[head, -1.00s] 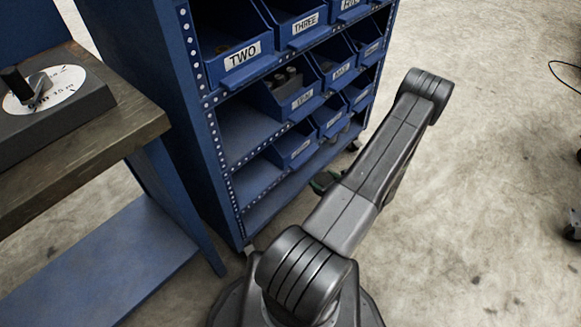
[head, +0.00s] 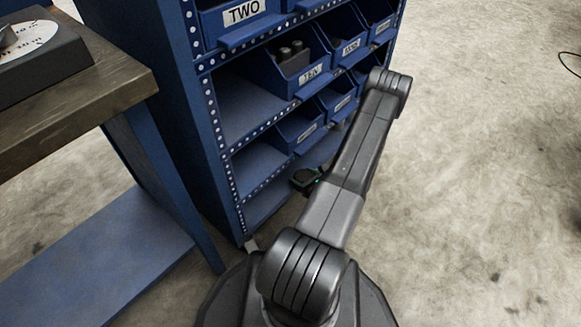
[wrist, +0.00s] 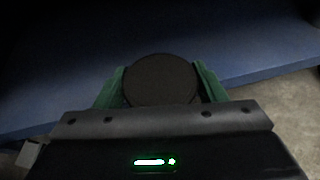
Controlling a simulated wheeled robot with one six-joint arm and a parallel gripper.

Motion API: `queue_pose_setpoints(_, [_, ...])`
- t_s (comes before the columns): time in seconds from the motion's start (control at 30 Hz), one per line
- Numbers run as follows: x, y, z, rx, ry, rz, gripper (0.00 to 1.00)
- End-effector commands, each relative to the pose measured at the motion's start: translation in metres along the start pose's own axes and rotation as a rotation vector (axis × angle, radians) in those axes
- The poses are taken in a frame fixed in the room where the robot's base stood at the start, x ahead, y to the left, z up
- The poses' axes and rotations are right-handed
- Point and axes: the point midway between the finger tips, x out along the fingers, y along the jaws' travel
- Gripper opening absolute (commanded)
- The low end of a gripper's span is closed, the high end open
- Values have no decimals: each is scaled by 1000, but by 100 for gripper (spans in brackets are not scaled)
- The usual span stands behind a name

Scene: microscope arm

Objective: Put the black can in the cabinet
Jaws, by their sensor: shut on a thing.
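In the wrist view my gripper (wrist: 160,85) has its green fingers closed on either side of the round dark top of the black can (wrist: 162,78). Beyond the can is a blue shelf edge (wrist: 250,70) with a dark space above it. In the head view the blue cabinet (head: 215,140) has open shelves and labelled bins. My gripper (head: 307,180) shows small and partly hidden beside my arm, near the cabinet's lower shelves. I cannot make out the can in the head view.
Bins labelled TWO (head: 240,25) and TEN (head: 300,65) sit in the cabinet. Empty shelf bays (head: 250,100) are at its left side. A workbench (head: 90,95) with a dark device (head: 40,60) stands at left. Open concrete floor lies at right.

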Motion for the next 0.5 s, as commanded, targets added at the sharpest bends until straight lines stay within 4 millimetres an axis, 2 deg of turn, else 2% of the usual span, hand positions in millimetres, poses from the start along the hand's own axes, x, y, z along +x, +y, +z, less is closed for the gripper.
queue_pose_setpoints(0.03, [13,1,3,-6,-1,3,30])
queue_pose_setpoints(0.1, [24,0,8,-3,-2,2,30])
queue_pose_setpoints(0.37, [42,0,17,-1,-1,-1,30])
queue_pose_setpoints(0.5, [60,0,23,-3,-2,2,30])
